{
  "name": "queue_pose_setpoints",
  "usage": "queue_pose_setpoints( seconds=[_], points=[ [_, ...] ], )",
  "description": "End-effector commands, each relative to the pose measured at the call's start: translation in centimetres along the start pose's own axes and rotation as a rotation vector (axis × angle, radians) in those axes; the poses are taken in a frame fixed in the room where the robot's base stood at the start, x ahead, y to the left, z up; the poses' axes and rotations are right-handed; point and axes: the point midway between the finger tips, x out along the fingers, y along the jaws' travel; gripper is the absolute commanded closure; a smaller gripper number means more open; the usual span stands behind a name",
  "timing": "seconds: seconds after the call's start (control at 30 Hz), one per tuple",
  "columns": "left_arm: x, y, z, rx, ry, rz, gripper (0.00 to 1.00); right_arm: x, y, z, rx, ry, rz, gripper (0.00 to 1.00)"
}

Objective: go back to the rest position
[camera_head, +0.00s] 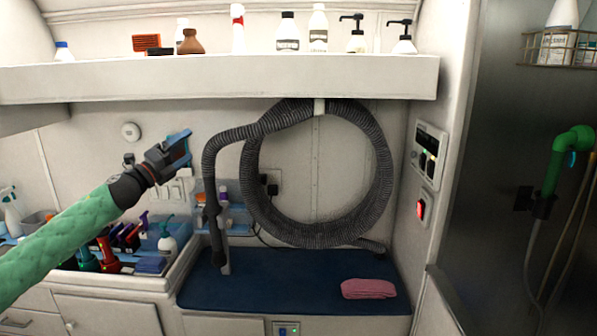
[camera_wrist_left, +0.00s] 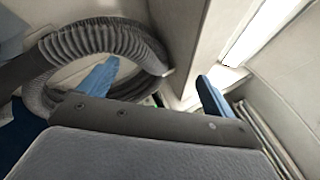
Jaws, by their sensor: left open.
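My left arm comes in from the left in the head view, in a green sleeve. My left gripper (camera_head: 180,148) is raised in front of the back wall, left of the coiled hose and below the shelf. In the left wrist view its two blue fingers (camera_wrist_left: 158,84) stand wide apart with nothing between them. It is open and empty. My right gripper is not in view.
A grey ribbed hose (camera_head: 376,190) hangs coiled on the wall, close to the right of my left gripper. A shelf (camera_head: 220,80) with several bottles runs above. A pink towel (camera_head: 368,289) lies on the blue mat (camera_head: 270,290). A tray (camera_head: 160,282) holds grooming tools.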

Motion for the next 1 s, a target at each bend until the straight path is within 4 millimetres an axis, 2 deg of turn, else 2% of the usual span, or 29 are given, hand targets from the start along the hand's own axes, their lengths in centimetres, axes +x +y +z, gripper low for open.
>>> queue_pose_setpoints(
  seconds=[0.1,0.23,0.37,0.47,0.57,0.67,0.8,1.0],
  points=[
    [0.6,-1.4,1.4,-0.127,-0.144,0.039,0.1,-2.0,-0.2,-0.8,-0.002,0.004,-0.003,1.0],
    [0.7,-2.5,2.2,-0.281,-0.298,0.077,0.1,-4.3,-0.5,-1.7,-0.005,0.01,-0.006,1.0],
    [0.0,-2.3,1.3,-0.454,-0.443,0.125,0.1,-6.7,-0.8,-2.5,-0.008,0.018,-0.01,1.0],
    [-1.1,-1.2,-0.4,-0.594,-0.549,0.173,0.1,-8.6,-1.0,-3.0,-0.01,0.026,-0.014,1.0],
    [-2.8,0.4,-3.2,-0.738,-0.65,0.234,0.1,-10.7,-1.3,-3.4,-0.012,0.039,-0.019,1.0],
    [-5.0,2.6,-7.0,-0.886,-0.75,0.313,0.1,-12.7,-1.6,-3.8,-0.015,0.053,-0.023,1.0],
    [-8.7,5.5,-12.8,-1.058,-0.866,0.432,0.1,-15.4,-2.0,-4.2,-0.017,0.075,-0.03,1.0],
    [-14.1,8.9,-21.0,-1.236,-0.977,0.604,0.1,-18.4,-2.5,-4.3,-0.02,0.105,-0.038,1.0]
  ],
)
